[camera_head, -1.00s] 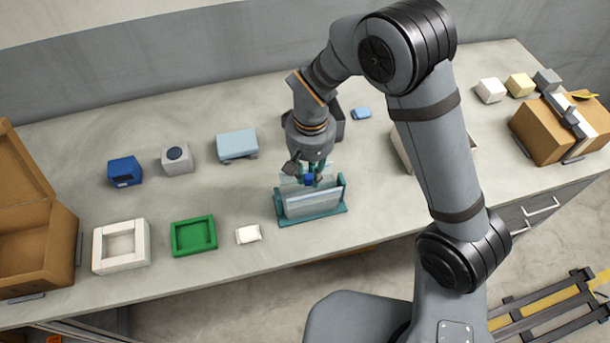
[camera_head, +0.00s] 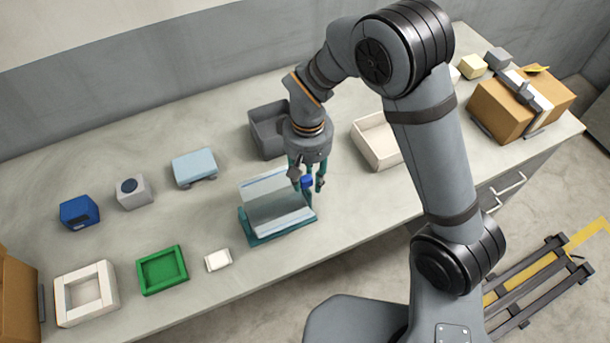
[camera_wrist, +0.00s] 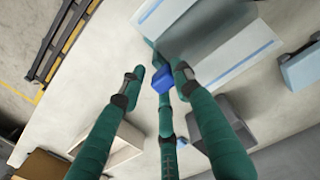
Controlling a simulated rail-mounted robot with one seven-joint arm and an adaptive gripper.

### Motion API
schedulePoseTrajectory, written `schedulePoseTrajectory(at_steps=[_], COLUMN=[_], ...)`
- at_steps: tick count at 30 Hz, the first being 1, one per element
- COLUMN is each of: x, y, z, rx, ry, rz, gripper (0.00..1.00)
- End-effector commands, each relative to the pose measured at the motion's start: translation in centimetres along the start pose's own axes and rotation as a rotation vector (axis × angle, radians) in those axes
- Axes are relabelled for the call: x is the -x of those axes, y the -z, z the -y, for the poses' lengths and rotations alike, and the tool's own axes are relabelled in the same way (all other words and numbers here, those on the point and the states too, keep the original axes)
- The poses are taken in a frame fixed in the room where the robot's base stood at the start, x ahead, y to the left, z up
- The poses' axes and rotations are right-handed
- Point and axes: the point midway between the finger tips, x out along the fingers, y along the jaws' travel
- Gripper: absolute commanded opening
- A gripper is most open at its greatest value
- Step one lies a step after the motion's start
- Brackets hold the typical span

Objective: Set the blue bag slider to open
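A translucent bag (camera_head: 277,210) with blue-striped edges stands in a teal holder (camera_head: 250,236) on the table. Its two panels lean apart, with a gap between their upper edges; it also shows in the wrist view (camera_wrist: 225,65). The small blue slider (camera_head: 307,181) is at the bag's right end. My gripper (camera_head: 307,185) points down over that end. In the wrist view, the slider (camera_wrist: 162,81) is between the spread green fingers of my gripper (camera_wrist: 158,76). Gaps show beside the left and right fingers; contact with the middle finger is unclear.
A dark grey bin (camera_head: 268,132) and a cream tray (camera_head: 375,142) stand behind and right. A light blue box (camera_head: 194,167), green tray (camera_head: 162,271) and small white block (camera_head: 218,260) lie left. Bare table surrounds the holder.

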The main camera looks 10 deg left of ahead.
Motion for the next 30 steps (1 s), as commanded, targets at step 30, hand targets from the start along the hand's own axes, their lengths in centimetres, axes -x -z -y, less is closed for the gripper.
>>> schedulePoseTrajectory(at_steps=[30], x=[8.4], y=[0.4], z=[0.1], rx=[-0.001], ry=[0.003], rz=[-0.015], gripper=[0.44])
